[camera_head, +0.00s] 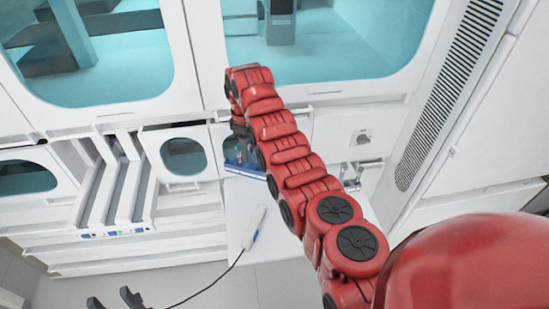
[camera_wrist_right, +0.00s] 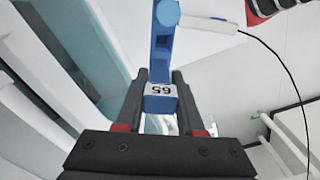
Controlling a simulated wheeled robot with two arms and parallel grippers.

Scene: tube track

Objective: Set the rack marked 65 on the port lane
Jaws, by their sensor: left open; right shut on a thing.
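The blue rack marked 65 (camera_wrist_right: 160,104) is between the fingers of my right gripper (camera_wrist_right: 160,92) in the right wrist view, its white label showing. In the head view part of the blue rack (camera_head: 246,172) shows low beside my red right arm, above the white counter. The arm hides much of it and my right gripper there. Sloped grey lanes (camera_head: 125,190) stand to the left of the rack, with small coloured markings at their front ends. I cannot tell which is the port lane. My left gripper (camera_head: 118,301) is open and empty at the bottom edge, partly cut off.
A white handheld device (camera_head: 254,227) with a black cord lies on the white counter (camera_head: 285,225). A small windowed panel (camera_head: 184,157) stands between the lanes and the rack. White cabinet walls with large windows rise behind; a grille (camera_head: 450,95) is at right.

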